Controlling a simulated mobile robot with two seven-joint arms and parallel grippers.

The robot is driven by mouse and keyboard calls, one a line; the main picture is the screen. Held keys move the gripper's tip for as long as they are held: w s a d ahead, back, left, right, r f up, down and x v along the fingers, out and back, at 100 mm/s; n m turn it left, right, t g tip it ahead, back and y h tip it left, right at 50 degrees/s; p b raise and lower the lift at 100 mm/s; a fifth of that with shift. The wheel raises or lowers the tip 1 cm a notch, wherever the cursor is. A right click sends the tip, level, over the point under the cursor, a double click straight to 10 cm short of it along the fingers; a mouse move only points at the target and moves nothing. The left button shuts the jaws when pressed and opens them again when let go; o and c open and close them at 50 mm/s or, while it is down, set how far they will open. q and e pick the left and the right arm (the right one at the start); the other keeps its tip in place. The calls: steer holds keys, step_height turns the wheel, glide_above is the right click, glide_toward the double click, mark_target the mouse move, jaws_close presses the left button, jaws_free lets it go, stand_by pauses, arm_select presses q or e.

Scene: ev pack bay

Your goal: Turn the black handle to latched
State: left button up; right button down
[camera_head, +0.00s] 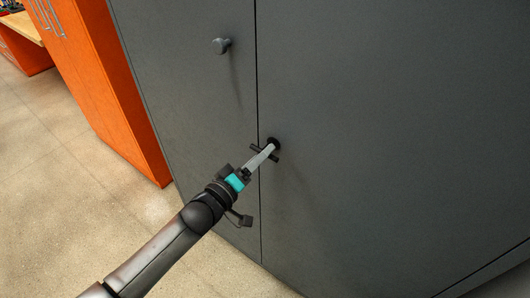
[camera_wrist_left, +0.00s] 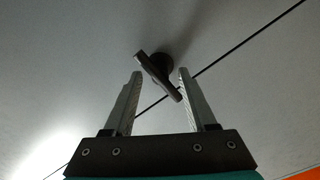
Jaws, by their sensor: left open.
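The black handle (camera_head: 274,143) is on the dark grey cabinet front (camera_head: 370,120), close to the vertical door seam. In the left wrist view the handle (camera_wrist_left: 160,78) is a short dark bar on a round base, slanting from upper left to lower right. My left gripper (camera_head: 267,151) is open at the handle, with its fingertips on either side of the bar. The bar's lower right end lies close to the right finger; I cannot tell if they touch. In the head view the fingers hide part of the handle. My right gripper is not in view.
A round grey knob (camera_head: 221,46) sticks out of the cabinet higher up, left of the seam. An orange cabinet (camera_head: 110,90) stands at the left, with a wooden-topped bench (camera_head: 20,27) beyond it. The speckled floor (camera_head: 60,190) at left is clear.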

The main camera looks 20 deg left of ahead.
arm_select(q)
steer(key=shift+x, duration=1)
steer(key=shift+c, duration=0.2)
jaws_close()
stand_by(0.6)
